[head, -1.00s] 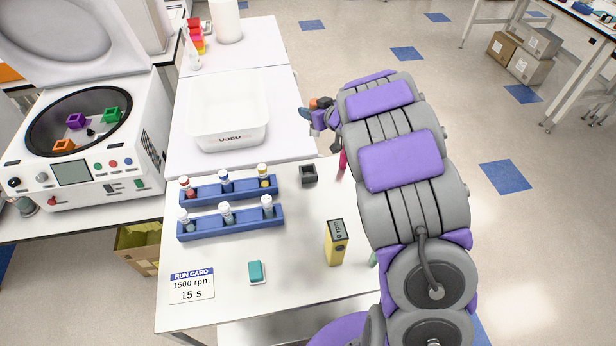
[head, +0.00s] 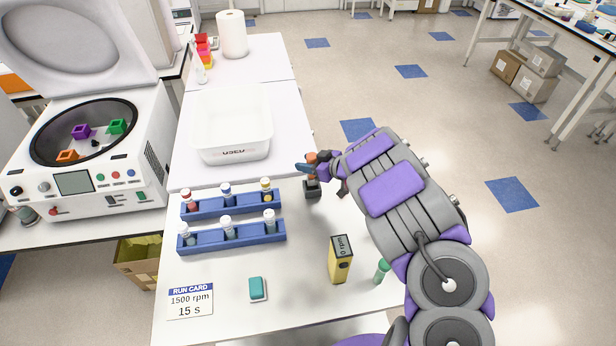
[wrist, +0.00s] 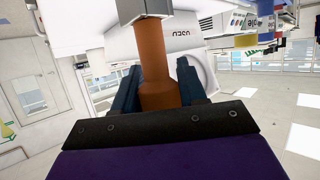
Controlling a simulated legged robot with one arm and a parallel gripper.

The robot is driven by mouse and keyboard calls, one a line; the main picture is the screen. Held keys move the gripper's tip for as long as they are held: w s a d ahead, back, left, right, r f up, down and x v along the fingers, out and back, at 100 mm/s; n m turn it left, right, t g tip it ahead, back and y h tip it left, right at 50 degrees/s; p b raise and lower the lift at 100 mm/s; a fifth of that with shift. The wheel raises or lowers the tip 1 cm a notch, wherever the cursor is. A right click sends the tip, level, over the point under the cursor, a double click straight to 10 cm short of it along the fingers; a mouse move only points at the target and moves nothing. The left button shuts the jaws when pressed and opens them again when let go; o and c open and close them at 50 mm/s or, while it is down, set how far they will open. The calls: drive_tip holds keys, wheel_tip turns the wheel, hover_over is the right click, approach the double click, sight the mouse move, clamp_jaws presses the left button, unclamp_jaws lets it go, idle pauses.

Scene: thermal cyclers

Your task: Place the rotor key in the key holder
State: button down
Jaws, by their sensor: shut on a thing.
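My gripper (head: 311,168) is shut on the rotor key (head: 311,158), around its orange-brown handle. In the wrist view the handle (wrist: 158,62) stands between the two dark fingers, with a grey metal part (wrist: 144,8) at its far end. The key holder (head: 312,194), a small dark block, stands on the table right of the tube racks. The key is roughly upright directly over the holder, its grey lower part at the holder's top. I cannot tell whether its tip is inside.
Two blue tube racks (head: 228,236) lie left of the holder, and a white tub (head: 232,125) stands behind. A yellow meter (head: 340,262), a green-capped tube (head: 381,271) and a teal block (head: 257,288) are nearer the front. The open centrifuge (head: 90,185) is at left.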

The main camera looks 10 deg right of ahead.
drive_tip(key=shift+f+b, duration=0.45)
drive_tip(key=shift+f, duration=1.75)
drive_tip(key=shift+f, duration=0.15)
drive_tip(key=c, duration=0.6)
unclamp_jaws()
drive_tip(key=p+v, duration=0.2)
drive_tip(key=v, duration=1)
